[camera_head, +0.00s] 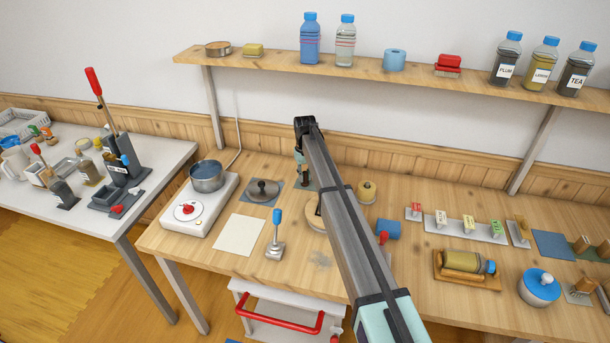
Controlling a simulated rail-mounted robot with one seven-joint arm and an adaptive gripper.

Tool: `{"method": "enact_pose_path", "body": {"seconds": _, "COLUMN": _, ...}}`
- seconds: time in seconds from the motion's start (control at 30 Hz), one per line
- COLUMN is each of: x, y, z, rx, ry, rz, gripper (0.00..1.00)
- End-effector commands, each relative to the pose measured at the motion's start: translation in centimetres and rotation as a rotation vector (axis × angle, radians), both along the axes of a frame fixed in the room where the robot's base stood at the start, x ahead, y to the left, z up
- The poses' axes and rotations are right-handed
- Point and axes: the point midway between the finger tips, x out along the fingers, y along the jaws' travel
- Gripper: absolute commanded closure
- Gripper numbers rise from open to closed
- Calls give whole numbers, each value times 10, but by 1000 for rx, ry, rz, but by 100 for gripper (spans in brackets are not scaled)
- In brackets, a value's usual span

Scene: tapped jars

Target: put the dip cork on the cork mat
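My gripper (304,180) points down near the back of the wooden table, left of the arm's upper end. It is small and dark here, and I cannot tell whether it is open or holds anything. A blue-grey mat (312,184) shows partly just beside and behind its fingertips. I cannot pick out the dip cork for certain. A round tan piece (366,191) stands right of the arm, and another round wooden piece (313,212) is partly hidden by it. A larger blue mat (553,245) lies bare at the right; I cannot tell which mat is the cork mat.
A hotplate (200,210) carries a pot (207,176) at the left. A grey lid (263,189), a cream sheet (239,234) and a blue-handled tool (276,237) are nearby. A jar (462,261) lies in a wooden cradle at the right. A bottle shelf (420,75) hangs above.

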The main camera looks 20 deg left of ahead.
Motion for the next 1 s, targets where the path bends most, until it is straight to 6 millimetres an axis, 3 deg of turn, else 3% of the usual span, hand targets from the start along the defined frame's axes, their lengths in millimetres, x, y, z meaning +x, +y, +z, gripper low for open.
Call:
{"method": "enact_pose_path", "body": {"seconds": 0.03, "x": 0, "y": 0, "z": 0, "rx": 0, "ry": 0, "rz": 0, "gripper": 61}}
{"method": "enact_pose_path", "body": {"seconds": 0.07, "x": 0, "y": 0, "z": 0, "rx": 0, "ry": 0, "rz": 0, "gripper": 53}}
{"method": "enact_pose_path", "body": {"seconds": 0.53, "x": 0, "y": 0, "z": 10, "rx": 1, "ry": -1, "rz": 0, "gripper": 53}}
{"method": "enact_pose_path", "body": {"seconds": 1.0, "x": 1, "y": 1, "z": 92, "rx": 1, "ry": -1, "rz": 0, "gripper": 53}}
